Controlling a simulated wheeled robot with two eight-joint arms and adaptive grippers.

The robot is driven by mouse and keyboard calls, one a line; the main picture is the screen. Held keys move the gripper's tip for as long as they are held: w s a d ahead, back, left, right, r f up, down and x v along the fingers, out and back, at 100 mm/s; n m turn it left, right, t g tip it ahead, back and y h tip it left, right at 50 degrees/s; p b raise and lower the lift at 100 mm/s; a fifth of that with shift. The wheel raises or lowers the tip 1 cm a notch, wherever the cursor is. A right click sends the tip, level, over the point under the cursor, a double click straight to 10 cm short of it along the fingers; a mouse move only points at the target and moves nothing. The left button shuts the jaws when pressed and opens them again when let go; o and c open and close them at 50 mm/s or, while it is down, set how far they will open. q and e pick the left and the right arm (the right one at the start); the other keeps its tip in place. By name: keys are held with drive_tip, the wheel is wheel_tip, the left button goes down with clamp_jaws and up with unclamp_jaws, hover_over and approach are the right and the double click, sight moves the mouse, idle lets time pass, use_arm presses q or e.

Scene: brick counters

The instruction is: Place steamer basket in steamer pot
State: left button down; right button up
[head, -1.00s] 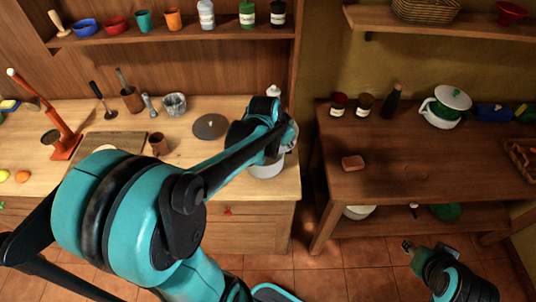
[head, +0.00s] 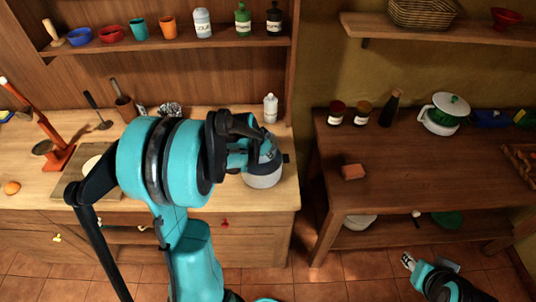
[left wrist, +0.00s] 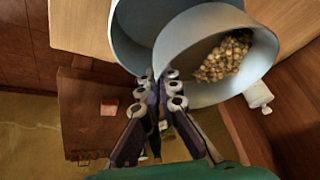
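The steamer basket (left wrist: 266,58) is a pale grey round vessel with tan, nut-like pieces inside. In the left wrist view it overlaps the larger, bluish-grey steamer pot (left wrist: 124,38); I cannot tell whether it is seated in it. The pot also shows in the head view (head: 263,181), near the right end of the left counter, partly hidden by my arm. My left gripper (left wrist: 162,84) has its fingers close together at the basket's rim, apparently pinching its wall; in the head view it is above the pot (head: 262,150). My right gripper (head: 408,261) is low at the right, away from the counters.
A white bottle (head: 270,108) stands behind the pot. The right counter holds a reddish block (head: 353,171), two jars, a dark bottle (head: 390,108) and a white-and-green pot (head: 443,113). A gap separates the counters. An orange stand (head: 55,152) is at the far left.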

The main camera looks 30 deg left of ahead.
use_arm(q)
drive_tip(key=shift+f, duration=0.1)
drive_tip(key=shift+f+b, duration=0.3)
drive_tip(key=shift+b, duration=0.1)
drive_tip(key=c, duration=1.7)
unclamp_jaws()
